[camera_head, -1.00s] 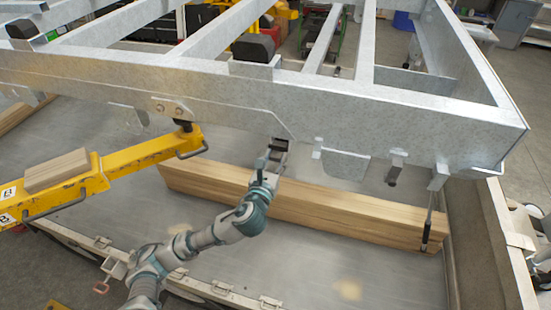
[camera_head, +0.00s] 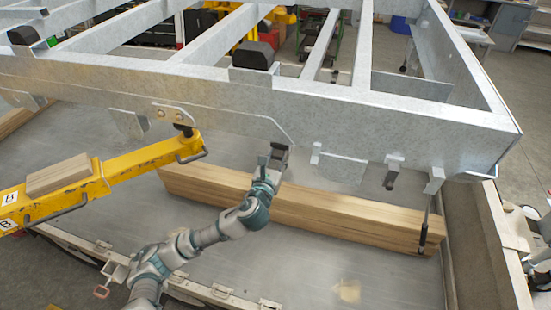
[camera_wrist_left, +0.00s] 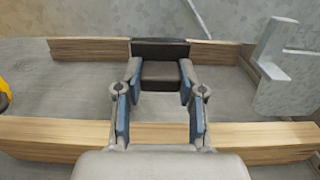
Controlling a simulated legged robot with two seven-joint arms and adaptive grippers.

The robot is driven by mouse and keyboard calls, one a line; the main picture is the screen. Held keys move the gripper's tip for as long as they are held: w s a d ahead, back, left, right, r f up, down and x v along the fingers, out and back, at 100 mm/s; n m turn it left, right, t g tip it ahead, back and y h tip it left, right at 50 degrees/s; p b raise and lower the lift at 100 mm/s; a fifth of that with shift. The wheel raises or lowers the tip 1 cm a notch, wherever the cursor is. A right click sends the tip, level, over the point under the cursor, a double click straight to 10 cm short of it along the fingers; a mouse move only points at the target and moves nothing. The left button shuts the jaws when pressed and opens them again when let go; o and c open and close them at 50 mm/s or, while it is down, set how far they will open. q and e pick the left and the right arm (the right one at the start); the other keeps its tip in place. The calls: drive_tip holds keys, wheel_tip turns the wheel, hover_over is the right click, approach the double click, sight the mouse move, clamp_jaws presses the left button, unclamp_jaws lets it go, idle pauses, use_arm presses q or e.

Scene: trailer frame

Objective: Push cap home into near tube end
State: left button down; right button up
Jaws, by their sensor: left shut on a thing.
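My left gripper (camera_head: 275,158) is below the lower edge of the trailer frame's near grey beam (camera_head: 350,115). In the left wrist view, the gripper (camera_wrist_left: 160,84) has its two blue-padded fingers on either side of a dark block-shaped cap (camera_wrist_left: 161,72), shut on it. A wider black part (camera_wrist_left: 160,47) shows at the cap's far side. In the head view the cap (camera_head: 280,148) is small and close to the beam's underside. The tube end is not clearly seen, and I cannot tell whether the cap touches it. My right gripper is not in view.
Black caps (camera_head: 252,55) sit on the frame's top. A yellow beam (camera_head: 130,168) with a wooden block stands at left. Brackets (camera_head: 395,165) hang down at right.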

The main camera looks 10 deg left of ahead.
use_arm(q)
drive_tip(key=c, duration=0.6)
unclamp_jaws()
drive_tip(key=shift+w, duration=0.25)
drive_tip(key=s, duration=1.2)
drive_tip(key=shift+a, duration=0.2)
drive_tip(key=shift+f, duration=0.1)
